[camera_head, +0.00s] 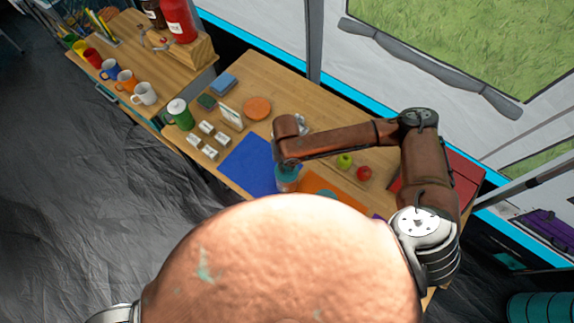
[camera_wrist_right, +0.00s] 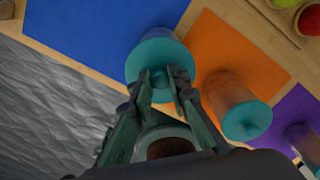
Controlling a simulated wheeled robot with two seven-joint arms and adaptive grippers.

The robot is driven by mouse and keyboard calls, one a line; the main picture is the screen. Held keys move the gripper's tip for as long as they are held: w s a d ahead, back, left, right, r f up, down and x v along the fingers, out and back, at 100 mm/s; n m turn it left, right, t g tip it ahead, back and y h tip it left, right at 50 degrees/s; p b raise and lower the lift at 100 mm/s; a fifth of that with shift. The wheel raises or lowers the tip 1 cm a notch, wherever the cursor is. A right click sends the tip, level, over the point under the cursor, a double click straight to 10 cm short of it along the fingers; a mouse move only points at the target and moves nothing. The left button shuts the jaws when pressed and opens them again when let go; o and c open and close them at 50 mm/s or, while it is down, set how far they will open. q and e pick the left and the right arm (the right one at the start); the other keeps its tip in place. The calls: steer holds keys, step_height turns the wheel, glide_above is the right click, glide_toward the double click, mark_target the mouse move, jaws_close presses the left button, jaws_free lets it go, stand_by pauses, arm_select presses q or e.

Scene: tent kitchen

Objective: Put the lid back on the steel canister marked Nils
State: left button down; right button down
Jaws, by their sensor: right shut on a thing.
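My right gripper (camera_wrist_right: 166,82) is shut on the knob of a teal lid (camera_wrist_right: 146,60). The lid is at the top of a greyish canister (camera_wrist_right: 160,33) by the right edge of the blue mat (camera_wrist_right: 90,25); I cannot tell whether it is seated or just above. In the head view, the right gripper (camera_head: 287,163) is over this canister (camera_head: 288,185). A second canister (camera_wrist_right: 222,90) with a teal lid stands on the orange mat (camera_wrist_right: 235,50), and a third (camera_wrist_right: 300,135) on the purple mat (camera_wrist_right: 293,108). No name marking is readable. My left gripper is out of view.
Small white blocks (camera_head: 203,140), a green mug (camera_head: 178,114) and an orange disc (camera_head: 257,107) are at the left. The left part of the blue mat (camera_head: 245,165) is clear.

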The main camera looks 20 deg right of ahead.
steer(key=shift+f+p, duration=0.2)
steer(key=shift+p, duration=0.9)
stand_by(1.6)
stand_by(0.4)
steer(key=c, duration=1.8)
jaws_free()
steer(key=shift+o, duration=0.2)
steer(key=o, duration=0.5)
steer(key=shift+c, duration=0.2)
steer(key=shift+r+p, duration=3.55)
steer(key=shift+p, duration=0.15)
